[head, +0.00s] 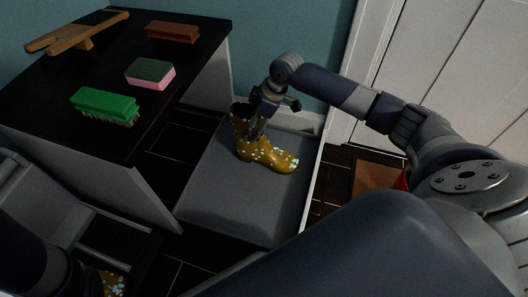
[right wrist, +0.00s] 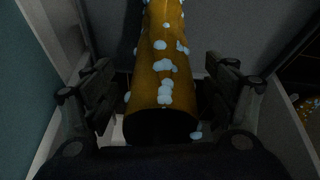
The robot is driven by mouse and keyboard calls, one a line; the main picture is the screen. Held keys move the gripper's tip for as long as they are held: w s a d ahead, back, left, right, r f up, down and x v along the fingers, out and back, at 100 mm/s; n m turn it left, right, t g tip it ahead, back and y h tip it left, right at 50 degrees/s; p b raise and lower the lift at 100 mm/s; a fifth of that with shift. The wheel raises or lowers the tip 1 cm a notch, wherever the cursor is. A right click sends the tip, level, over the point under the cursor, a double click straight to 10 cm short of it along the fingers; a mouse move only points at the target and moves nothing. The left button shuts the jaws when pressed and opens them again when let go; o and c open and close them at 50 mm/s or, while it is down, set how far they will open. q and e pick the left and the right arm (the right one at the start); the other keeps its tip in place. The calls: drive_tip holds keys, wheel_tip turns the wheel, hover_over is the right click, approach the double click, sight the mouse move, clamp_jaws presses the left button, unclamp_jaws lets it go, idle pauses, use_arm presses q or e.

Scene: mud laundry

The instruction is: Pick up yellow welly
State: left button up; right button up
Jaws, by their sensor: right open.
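A yellow welly (head: 268,156) with pale blue spots stands on a grey padded top, its toe toward the right in the head view. My right gripper (head: 257,128) reaches down at its shaft. In the right wrist view the welly (right wrist: 163,70) lies between the two open fingers, its dark opening toward the camera; gaps show at the sides. A second spotted yellow piece (head: 113,284), probably the other welly, is at the lower left beside my left arm, mostly cut off. My left gripper (head: 82,280) is dark and partly out of frame; its jaws are unclear.
The grey padded top (head: 212,195) has bare room in front of the welly. A black-topped counter (head: 60,95) on the left holds a green brush (head: 105,104), a green and pink sponge (head: 150,73), a reddish-brown brush (head: 172,32) and a wooden item (head: 75,32). A white door (head: 455,75) is behind.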

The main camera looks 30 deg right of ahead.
drive_tip(key=shift+f, duration=0.1)
drive_tip(key=c, duration=1.6)
clamp_jaws()
drive_tip(key=shift+r, duration=0.2)
